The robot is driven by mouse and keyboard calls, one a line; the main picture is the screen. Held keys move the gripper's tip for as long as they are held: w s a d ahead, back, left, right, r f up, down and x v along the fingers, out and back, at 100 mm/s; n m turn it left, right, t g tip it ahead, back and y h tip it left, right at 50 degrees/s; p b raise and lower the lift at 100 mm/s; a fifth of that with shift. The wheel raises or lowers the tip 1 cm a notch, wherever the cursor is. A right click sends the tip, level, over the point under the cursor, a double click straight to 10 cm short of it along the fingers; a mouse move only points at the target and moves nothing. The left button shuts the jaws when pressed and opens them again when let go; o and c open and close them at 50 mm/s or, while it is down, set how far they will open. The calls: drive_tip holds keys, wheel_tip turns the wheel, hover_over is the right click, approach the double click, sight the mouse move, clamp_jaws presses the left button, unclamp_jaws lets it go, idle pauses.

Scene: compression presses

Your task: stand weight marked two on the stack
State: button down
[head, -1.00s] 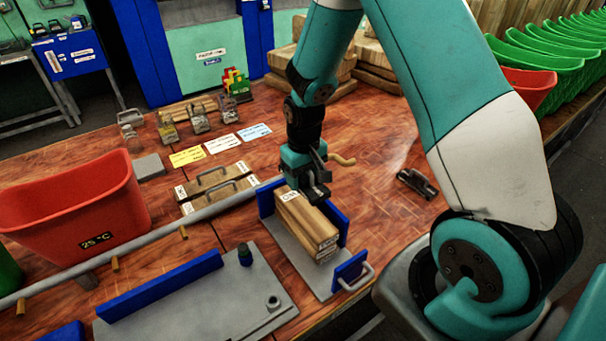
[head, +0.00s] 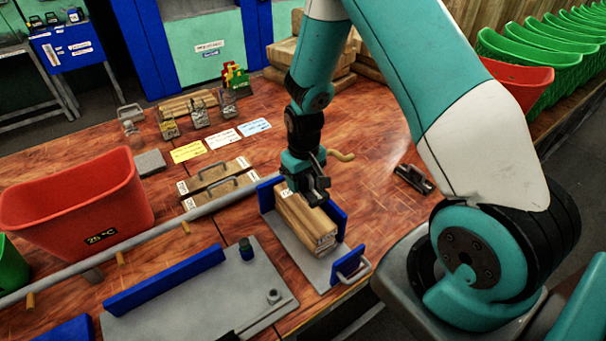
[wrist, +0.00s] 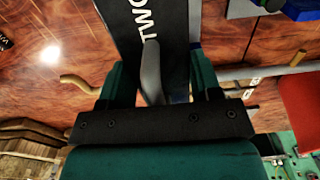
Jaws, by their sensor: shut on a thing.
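My gripper (head: 314,190) is shut on the grey handle (wrist: 150,72) of a dark weight marked TWO (wrist: 135,22). In the head view the weight is small and dark, hard to tell from the gripper's fingers. The stack (head: 307,222) of wooden slabs stands on a grey base between blue walls, with a white label on its top slab. My gripper is over the far end of this stack. I cannot tell whether the weight touches the stack.
A dark handled object (head: 413,179) lies to the right on the table. Handled slabs (head: 216,182) lie to the left behind a long grey rail (head: 150,232). A red bin (head: 75,215) stands at the left. A blue plate with a handle (head: 350,262) borders the stack's near end.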

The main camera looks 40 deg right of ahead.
sight(304, 205)
drive_tip(key=shift+f+b, duration=2.2)
drive_tip(key=shift+f, duration=0.95)
drive_tip(key=shift+f+b, duration=0.45)
drive_tip(key=shift+f, duration=0.1)
drive_tip(key=shift+c, duration=1.6)
unclamp_jaws()
drive_tip(key=shift+o, duration=0.5)
drive_tip(key=shift+f, duration=0.1)
wheel_tip(304, 205, up, 18)
drive_tip(key=b, duration=0.2)
drive_tip(key=shift+f+b, duration=0.2)
drive_tip(key=shift+b, duration=0.2)
